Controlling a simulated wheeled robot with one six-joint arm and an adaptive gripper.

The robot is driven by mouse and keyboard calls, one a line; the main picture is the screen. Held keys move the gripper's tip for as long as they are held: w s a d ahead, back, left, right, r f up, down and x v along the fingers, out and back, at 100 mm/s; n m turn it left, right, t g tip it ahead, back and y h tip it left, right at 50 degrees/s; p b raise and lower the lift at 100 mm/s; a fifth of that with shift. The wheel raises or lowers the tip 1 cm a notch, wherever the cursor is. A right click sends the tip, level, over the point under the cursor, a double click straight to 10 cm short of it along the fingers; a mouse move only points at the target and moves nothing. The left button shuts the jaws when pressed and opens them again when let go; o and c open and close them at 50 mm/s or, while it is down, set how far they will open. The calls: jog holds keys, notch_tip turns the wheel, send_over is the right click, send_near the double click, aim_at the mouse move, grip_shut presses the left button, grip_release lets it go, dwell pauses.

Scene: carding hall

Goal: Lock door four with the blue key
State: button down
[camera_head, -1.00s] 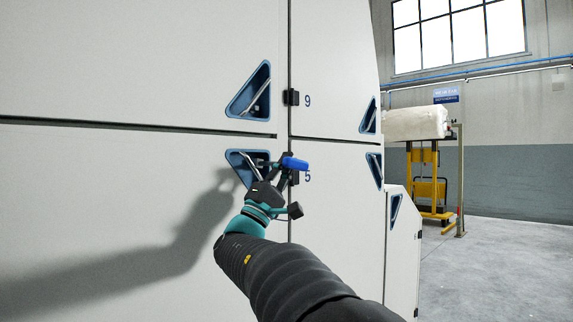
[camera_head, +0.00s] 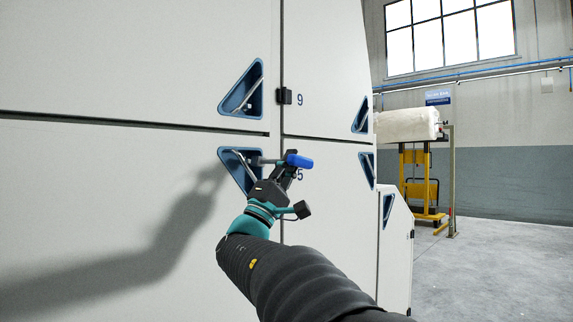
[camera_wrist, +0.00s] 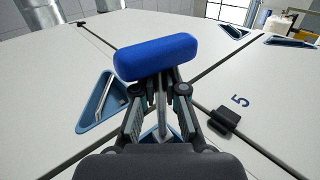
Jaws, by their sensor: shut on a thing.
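My gripper (camera_head: 287,168) is shut on the blue key (camera_head: 299,160), just in front of the machine's panels. The key's fat blue handle also shows in the wrist view (camera_wrist: 156,57), with the grey shaft (camera_wrist: 161,112) running down between the fingers. In the head view the shaft points left, its end overlapping the triangular blue recess (camera_head: 238,164) of the lower left door (camera_head: 110,215). I cannot tell whether the tip touches or enters a lock there. No number four shows; the panel to the right bears a 5 (camera_wrist: 240,101), partly hidden in the head view.
Above is another door with a triangular recess (camera_head: 243,90) and a black block (camera_head: 285,96) beside the number 9. More recessed panels stand to the right. A yellow lift (camera_head: 420,180) carrying a white bale (camera_head: 407,125) stands behind, with open floor around it.

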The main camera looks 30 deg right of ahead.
aim_at(310, 162)
jog(key=shift+g, duration=0.3)
jog(key=shift+s+d, duration=0.3)
jog(key=shift+s, duration=0.55)
jog(key=shift+s+d, duration=0.35)
jog(key=shift+s, duration=0.5)
jog(key=shift+s+d, duration=0.3)
jog(key=shift+s, duration=0.55)
